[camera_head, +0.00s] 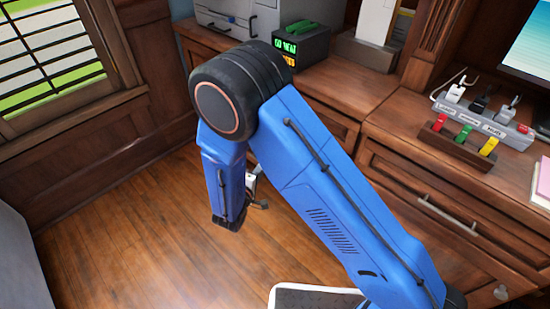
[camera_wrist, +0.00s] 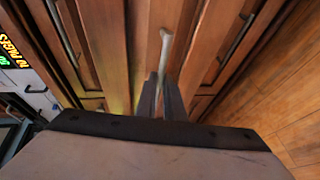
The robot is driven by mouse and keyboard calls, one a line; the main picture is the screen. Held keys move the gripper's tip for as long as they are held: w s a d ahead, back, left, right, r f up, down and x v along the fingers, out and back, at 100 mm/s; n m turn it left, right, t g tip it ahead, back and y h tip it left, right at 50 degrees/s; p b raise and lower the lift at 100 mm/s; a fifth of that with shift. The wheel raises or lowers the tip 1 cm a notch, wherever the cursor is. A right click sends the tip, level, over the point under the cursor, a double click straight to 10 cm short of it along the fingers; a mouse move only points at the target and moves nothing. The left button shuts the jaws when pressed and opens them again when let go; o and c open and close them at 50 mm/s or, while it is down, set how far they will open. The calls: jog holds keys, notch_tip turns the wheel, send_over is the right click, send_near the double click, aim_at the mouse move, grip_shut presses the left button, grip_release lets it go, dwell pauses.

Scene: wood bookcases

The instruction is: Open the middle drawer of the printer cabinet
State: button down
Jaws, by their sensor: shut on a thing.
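The printer cabinet (camera_head: 318,82) stands under the printer at the back; my blue arm hides most of its front in the head view. The wrist view looks at its wooden drawer fronts turned sideways. The middle drawer (camera_wrist: 143,40) has a pale metal bar handle (camera_wrist: 165,45). My gripper (camera_wrist: 162,86) is shut on this handle, its dark fingers on either side of the bar. In the head view my gripper (camera_head: 256,188) is mostly hidden behind the forearm. Whether the middle drawer stands out from its neighbours cannot be told.
Other bar handles show left (camera_wrist: 62,35) and right (camera_wrist: 236,38) in the wrist view. The printer (camera_head: 240,15) and a lit display box (camera_head: 302,45) stand on top. A desk with drawers (camera_head: 450,195) is at right. The wood floor (camera_head: 140,235) at left is clear.

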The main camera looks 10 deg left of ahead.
jog(key=s+a, duration=1.5)
jog(key=s, duration=0.4)
jog(key=shift+s, duration=0.1)
jog(key=c, duration=1.9)
grip_release()
jog(key=shift+o, duration=0.2)
jog(key=v, duration=1.7)
jog(key=shift+s, duration=0.2)
